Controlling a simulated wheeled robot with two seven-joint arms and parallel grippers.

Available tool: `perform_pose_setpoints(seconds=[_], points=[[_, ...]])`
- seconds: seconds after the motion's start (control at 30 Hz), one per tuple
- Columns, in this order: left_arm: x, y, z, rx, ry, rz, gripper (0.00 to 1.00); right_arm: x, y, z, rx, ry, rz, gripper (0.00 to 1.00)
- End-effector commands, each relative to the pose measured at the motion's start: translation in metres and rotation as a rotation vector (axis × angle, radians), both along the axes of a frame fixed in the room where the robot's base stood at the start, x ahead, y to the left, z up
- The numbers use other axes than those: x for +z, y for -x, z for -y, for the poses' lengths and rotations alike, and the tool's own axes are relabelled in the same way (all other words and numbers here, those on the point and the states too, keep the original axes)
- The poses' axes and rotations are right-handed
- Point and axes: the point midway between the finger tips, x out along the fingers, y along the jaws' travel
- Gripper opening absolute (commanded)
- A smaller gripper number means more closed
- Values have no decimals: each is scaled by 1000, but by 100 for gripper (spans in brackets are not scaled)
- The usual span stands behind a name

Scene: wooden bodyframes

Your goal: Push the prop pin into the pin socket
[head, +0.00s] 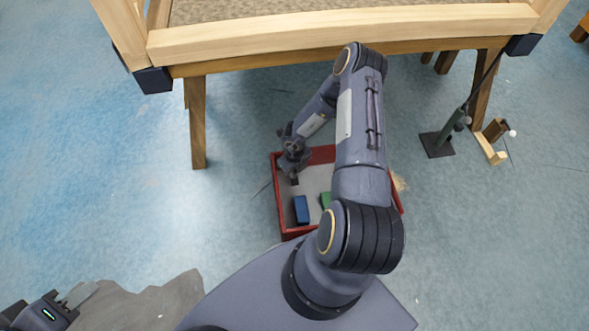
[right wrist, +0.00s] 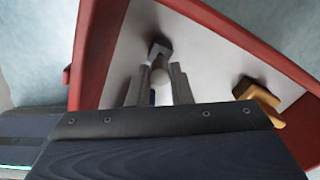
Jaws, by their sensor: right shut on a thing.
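My right gripper (head: 294,181) reaches down into a red-rimmed tray in the head view. In the right wrist view the right gripper (right wrist: 159,88) is shut on a small pale, round-ended piece (right wrist: 160,75) with a dark grey block-like part (right wrist: 160,49) at its far side. This may be the prop pin; the fingers hide much of it. A dark prop stand (head: 437,143) with a slanted rod stands on the floor at the right, below the wooden frame. I cannot make out the pin socket. My left gripper (head: 78,295) is at the lower left, away from the tray; its opening is unclear.
The red tray (head: 277,200) holds a blue block (head: 301,209) and a green block (head: 326,200). A yellow-tan piece (right wrist: 258,98) shows in the right wrist view. The wooden frame (head: 340,35) spans the top. A wooden bracket (head: 490,148) lies right of the stand. Left floor is clear.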

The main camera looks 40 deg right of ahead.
Motion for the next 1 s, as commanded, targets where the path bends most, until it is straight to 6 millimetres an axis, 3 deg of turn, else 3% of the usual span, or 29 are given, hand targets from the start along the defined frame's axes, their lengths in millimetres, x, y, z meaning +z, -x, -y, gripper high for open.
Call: perform_pose_setpoints(seconds=[1.0], points=[[-18, 0, 0, 0, 0, 0, 36, -27, 0, 0, 0, 0, 0, 0]])
